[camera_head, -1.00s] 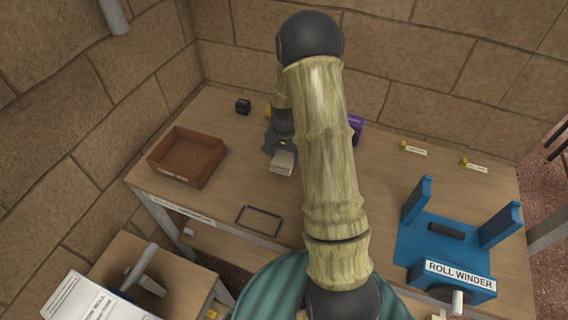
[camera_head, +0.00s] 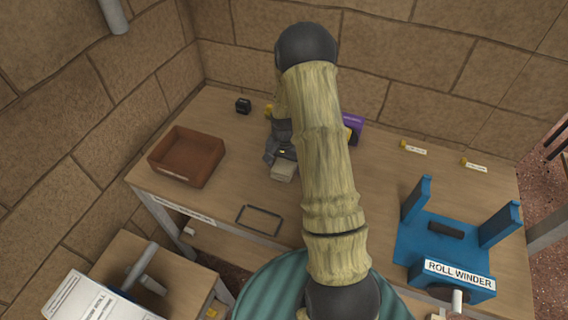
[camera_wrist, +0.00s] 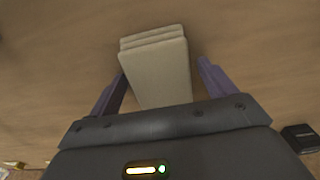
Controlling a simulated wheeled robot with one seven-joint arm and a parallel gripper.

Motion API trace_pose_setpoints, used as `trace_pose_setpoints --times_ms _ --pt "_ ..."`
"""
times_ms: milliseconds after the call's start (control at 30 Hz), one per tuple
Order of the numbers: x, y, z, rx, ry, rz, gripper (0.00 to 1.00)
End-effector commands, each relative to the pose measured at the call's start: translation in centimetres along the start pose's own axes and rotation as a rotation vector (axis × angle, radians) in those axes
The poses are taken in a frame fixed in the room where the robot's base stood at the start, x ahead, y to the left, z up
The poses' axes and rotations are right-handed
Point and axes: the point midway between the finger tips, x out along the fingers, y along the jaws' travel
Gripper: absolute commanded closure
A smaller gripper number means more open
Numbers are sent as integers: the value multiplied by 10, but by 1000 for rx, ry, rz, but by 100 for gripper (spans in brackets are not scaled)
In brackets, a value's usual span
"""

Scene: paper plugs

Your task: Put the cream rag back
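The cream rag (camera_head: 283,171) is a small folded stack of several layers. In the head view it is just below my gripper (camera_head: 283,153), over the back middle of the table. In the wrist view the rag (camera_wrist: 157,72) lies between my two purple fingers (camera_wrist: 163,70). The fingers stand apart. A gap shows between the rag and the right finger, while its left edge is close to the left finger. The rag's near end is hidden by the gripper body. I cannot tell whether the rag touches the table.
A brown tray (camera_head: 207,158) stands at the left of the table (camera_head: 235,190). A black frame (camera_head: 259,220) lies near the front edge. A small black box (camera_head: 243,106) and a purple item (camera_head: 353,124) are at the back. A blue roll winder (camera_head: 440,245) stands at the right.

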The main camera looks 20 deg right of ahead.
Motion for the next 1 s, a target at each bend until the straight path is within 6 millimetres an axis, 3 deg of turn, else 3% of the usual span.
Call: trace_pose_setpoints --times_ms 367,800,1000 --pt "-15 0 -1 0 3 -2 17" --pt "-96 -1 -1 0 5 -3 17" --pt "-120 0 0 1 1 -1 17"
